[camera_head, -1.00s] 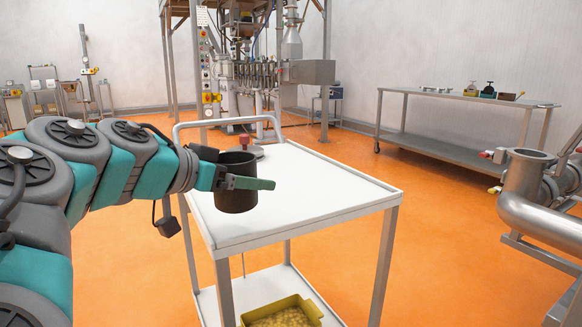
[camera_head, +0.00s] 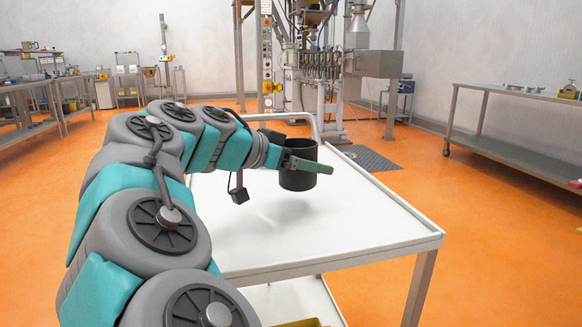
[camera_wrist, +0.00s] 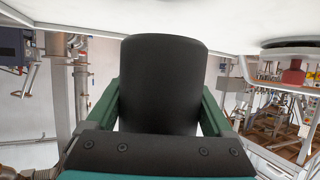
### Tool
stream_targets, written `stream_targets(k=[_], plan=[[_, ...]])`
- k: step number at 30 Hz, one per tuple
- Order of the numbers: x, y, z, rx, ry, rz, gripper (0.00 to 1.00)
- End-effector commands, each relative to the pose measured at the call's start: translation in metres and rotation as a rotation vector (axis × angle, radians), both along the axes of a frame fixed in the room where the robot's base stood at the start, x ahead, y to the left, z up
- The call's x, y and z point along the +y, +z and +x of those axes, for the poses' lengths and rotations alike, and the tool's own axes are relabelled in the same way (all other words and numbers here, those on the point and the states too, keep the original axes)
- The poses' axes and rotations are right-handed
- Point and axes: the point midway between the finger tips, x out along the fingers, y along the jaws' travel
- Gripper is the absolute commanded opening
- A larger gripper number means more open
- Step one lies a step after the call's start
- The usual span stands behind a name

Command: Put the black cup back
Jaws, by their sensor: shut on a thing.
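The black cup (camera_head: 299,181) is upright in my gripper (camera_head: 308,165), above the white top of the cart (camera_head: 360,235). A soft shadow lies on the cart top below it, and a gap seems to separate the cup from the surface. In the wrist view the black cup (camera_wrist: 163,85) fills the middle, with a green finger of my gripper (camera_wrist: 160,112) on each side. My gripper is shut on the cup. The far finger is mostly hidden behind the cup in the head view.
In the wrist view a red-knobbed object (camera_wrist: 294,74) is near the cart top at right. A yellow bin (camera_head: 300,323) shows on the lower shelf. A steel bench (camera_head: 520,135) stands at right, a processing machine (camera_head: 320,70) behind. Orange floor is open at left.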

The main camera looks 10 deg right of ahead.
Motion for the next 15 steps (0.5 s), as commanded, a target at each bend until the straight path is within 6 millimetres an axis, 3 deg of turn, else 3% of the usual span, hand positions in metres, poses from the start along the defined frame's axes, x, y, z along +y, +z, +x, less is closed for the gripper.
stream_targets(k=[3,15], plan=[[0.003,-0.001,0.023,0.0,0.005,0.0,0.19],[0.011,-0.007,0.079,-0.001,0.004,0.0,0.19]])
